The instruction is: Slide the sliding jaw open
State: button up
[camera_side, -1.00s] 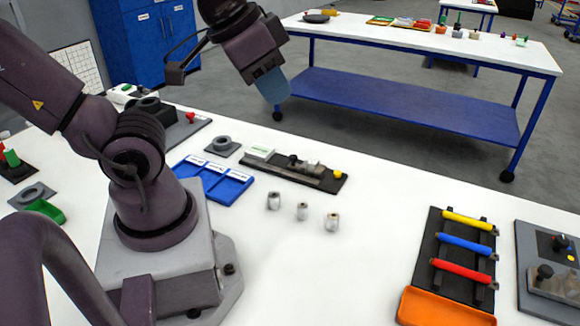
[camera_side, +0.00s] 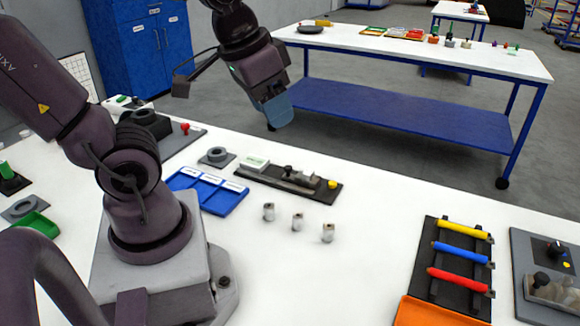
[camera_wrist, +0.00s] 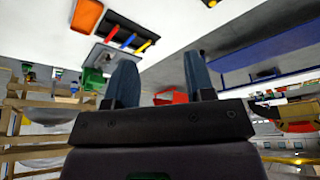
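The jaw fixture is a long black base (camera_side: 255,178) on the white table in the side view. Grey metal jaw parts (camera_side: 300,180) sit on it with a dark knob, a pale labelled block (camera_side: 255,164) at its left end and a yellow knob (camera_side: 332,184) at its right. Which grey part slides, and how far it is open, is too small to tell. My gripper (camera_side: 278,110) hangs well above and behind the fixture, touching nothing. In the wrist view its two blue-grey fingers (camera_wrist: 160,78) stand apart with nothing between them.
Several small metal cylinders (camera_side: 298,221) stand in front of the fixture. A blue tray (camera_side: 225,204) lies to its left, with a grey ring (camera_side: 217,155) behind. A black rack (camera_side: 455,301) of coloured rods and an orange bin (camera_side: 425,312) are at the right.

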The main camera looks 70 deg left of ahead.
jog(key=w+a+f+n+g+h, duration=0.1)
jog(key=w+a+f+n+g, duration=0.2)
jog(key=a, duration=0.4)
jog(key=w+a+f+n+g, duration=0.1)
jog(key=w+a+f+n, duration=0.2)
jog(key=w+a, duration=0.25)
jog(key=n+h, duration=0.4)
jog(key=n, duration=0.6)
send_near(288, 167)
jog(key=shift+n, duration=0.3)
jog(key=x, duration=0.9)
jog(key=shift+w+a, duration=0.1)
